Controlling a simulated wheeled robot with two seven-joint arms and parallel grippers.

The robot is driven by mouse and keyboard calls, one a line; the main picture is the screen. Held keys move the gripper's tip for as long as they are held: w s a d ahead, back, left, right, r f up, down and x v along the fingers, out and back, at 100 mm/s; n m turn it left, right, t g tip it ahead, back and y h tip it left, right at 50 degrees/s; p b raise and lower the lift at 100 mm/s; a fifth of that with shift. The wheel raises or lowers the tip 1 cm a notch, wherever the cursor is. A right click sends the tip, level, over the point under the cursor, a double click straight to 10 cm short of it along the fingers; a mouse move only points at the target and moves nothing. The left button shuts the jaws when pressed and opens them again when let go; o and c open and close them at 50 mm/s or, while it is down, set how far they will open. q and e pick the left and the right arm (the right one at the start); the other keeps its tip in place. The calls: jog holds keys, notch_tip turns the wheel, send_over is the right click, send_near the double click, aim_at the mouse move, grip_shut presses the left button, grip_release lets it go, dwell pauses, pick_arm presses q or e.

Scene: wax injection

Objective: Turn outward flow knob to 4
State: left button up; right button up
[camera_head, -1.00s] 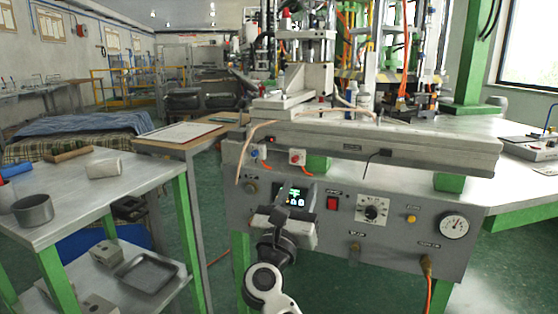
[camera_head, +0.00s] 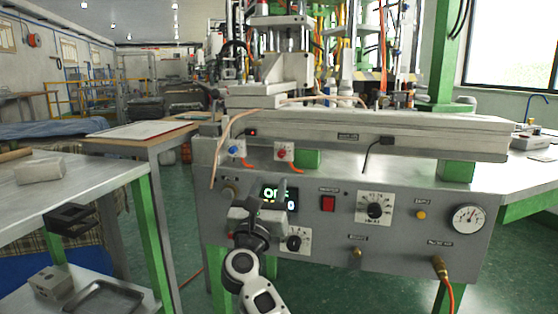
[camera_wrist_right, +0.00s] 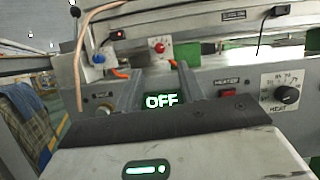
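The grey control panel (camera_head: 330,240) carries a blue knob (camera_head: 236,150) and a red knob (camera_head: 284,155) on white plates at its upper left. Both also show in the wrist view, blue (camera_wrist_right: 97,57) and red (camera_wrist_right: 160,46). Their scales are too small to read, and I cannot tell which is outward flow. My right gripper (camera_head: 262,198) is open and empty before the panel, below these knobs. In the wrist view its fingers (camera_wrist_right: 158,85) stand apart, with the OFF display (camera_wrist_right: 162,100) behind the gap.
A heat dial (camera_head: 375,210), red switch (camera_head: 328,203), yellow button (camera_head: 421,215) and gauge (camera_head: 468,218) lie to the right. A lower dial (camera_head: 297,240) is close beside my right gripper. A thin hose (camera_head: 222,150) hangs left of the blue knob.

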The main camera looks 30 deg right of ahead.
aim_at(281, 155)
jog(key=x, duration=1)
jog(key=shift+b, duration=0.3)
grip_shut()
